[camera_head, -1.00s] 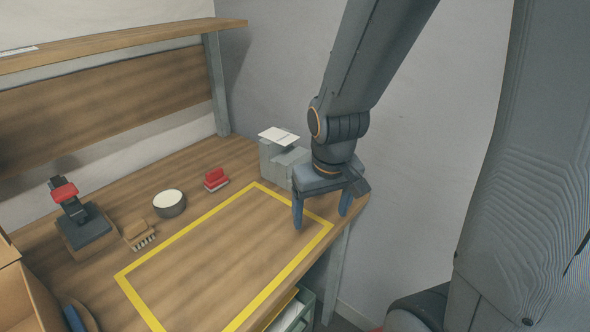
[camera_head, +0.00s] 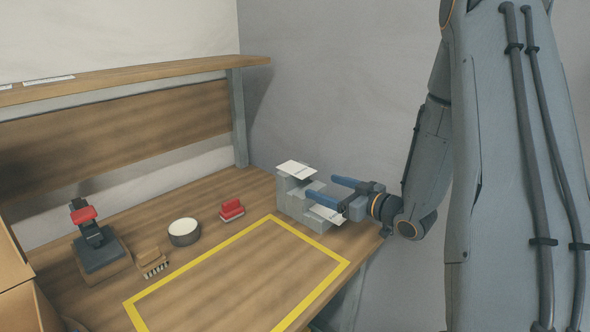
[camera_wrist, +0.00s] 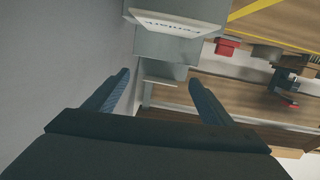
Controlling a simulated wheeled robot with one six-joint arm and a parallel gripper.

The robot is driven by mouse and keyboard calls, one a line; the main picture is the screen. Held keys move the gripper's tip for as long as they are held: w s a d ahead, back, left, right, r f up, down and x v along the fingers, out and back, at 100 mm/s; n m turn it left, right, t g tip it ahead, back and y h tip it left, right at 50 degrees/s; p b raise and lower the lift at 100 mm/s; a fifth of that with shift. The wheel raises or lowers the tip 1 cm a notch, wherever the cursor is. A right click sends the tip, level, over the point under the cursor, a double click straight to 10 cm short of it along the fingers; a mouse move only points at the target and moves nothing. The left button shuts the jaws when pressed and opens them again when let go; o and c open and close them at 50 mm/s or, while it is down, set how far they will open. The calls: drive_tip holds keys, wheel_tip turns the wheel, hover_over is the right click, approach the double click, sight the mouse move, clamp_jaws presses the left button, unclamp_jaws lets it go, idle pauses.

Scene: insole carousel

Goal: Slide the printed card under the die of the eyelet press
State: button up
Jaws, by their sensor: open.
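The eyelet press (camera_head: 95,240), dark with a red top part, stands at the table's left; it also shows at the right of the wrist view (camera_wrist: 288,84). A grey stepped stand (camera_head: 290,203) at the table's back right bears a white card (camera_head: 296,169) on top and another white card (camera_head: 325,213) on a lower step. A card with printed lettering (camera_wrist: 178,22) is close in the wrist view; I cannot tell which of the two it is. My gripper (camera_head: 321,187) is open and empty, lying level beside the stand, fingers pointing left. It partly hides the stand.
A red block (camera_head: 231,209), a round white-topped tin (camera_head: 184,232) and a brush (camera_head: 152,262) lie between press and stand. Yellow tape (camera_head: 200,280) outlines a clear area in front. A cardboard box (camera_head: 15,290) is at the left edge. A shelf (camera_head: 150,78) runs above the back.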

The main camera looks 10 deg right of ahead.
sight(308, 174)
drive_tip(key=shift+s+d+r+t+y, duration=0.15)
drive_tip(key=shift+r+t+y, duration=0.3)
drive_tip(key=shift+y, duration=0.25)
drive_tip(key=shift+r, duration=0.1)
drive_tip(key=p+x, duration=0.1)
drive_tip(key=x, duration=0.1)
drive_tip(key=p+x, duration=0.1)
drive_tip(key=x, duration=0.4)
drive_tip(key=shift+s+r+p, duration=0.1)
drive_tip(key=shift+r+p, duration=0.25)
drive_tip(key=shift+p, duration=0.05)
drive_tip(key=shift+w+a+f, duration=0.1)
drive_tip(key=shift+w+a, duration=0.25)
drive_tip(key=shift+w, duration=0.05)
drive_tip(key=c, duration=1.2)
